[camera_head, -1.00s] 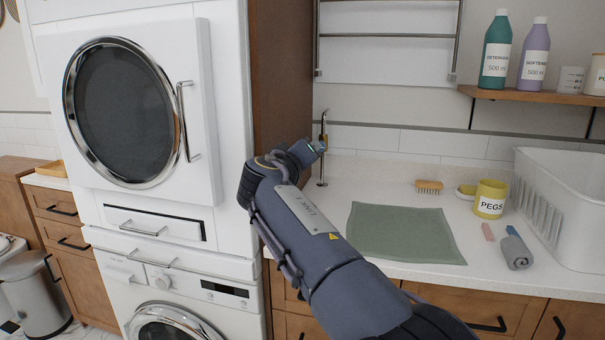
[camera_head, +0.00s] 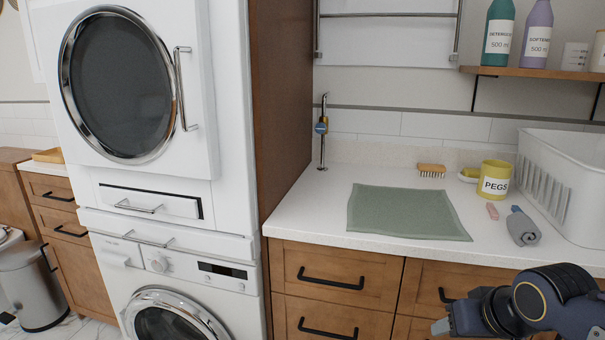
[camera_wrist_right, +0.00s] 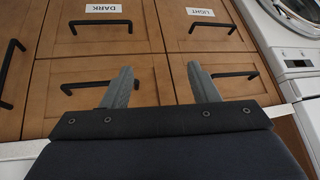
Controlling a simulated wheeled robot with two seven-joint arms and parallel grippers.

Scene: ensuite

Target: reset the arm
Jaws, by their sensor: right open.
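My right arm (camera_head: 530,305) is low at the bottom right of the head view, in front of the wooden drawers. Its fingertips are not clear in that view. In the right wrist view my right gripper (camera_wrist_right: 161,85) is open and empty, its two grey fingers apart. The fingers point toward wooden drawer fronts with black handles, below the labels DARK (camera_wrist_right: 102,8) and LIGHT (camera_wrist_right: 202,12). I cannot tell how far they are from the drawers. My left gripper is not in view.
A stacked dryer (camera_head: 118,85) and washer (camera_head: 175,310) stand at the left. A slim tap (camera_head: 322,130) rises near the wall.

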